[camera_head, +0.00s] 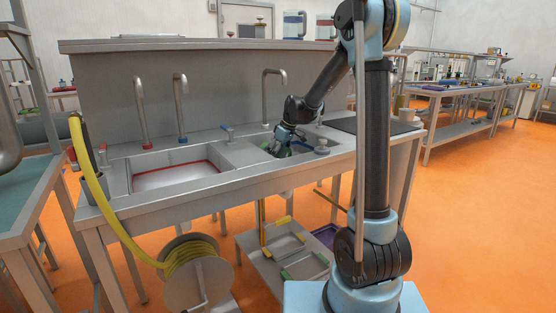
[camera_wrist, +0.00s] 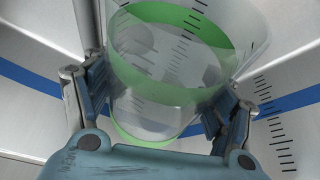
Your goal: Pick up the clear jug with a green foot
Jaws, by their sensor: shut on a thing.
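The clear jug (camera_wrist: 165,80) with green parts and dark measuring marks fills the middle of the wrist view. One green area shows around its upper part and a green edge shows low down. My gripper (camera_wrist: 155,98) is shut on the jug, with a finger on each side of it. In the head view my gripper (camera_head: 283,149) reaches down into the right basin of the sink counter. Only a little green shows beside it there, as the gripper and the basin wall hide most of the jug.
The left basin (camera_head: 174,178) has a red line and looks empty. Upright taps (camera_head: 182,105) stand behind the basins. A blue-marked jug (camera_head: 293,25) and a red-marked jug (camera_head: 325,28) stand on the back ledge. A yellow hose (camera_head: 100,205) hangs at the left. A blue band (camera_wrist: 285,103) crosses behind the jug.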

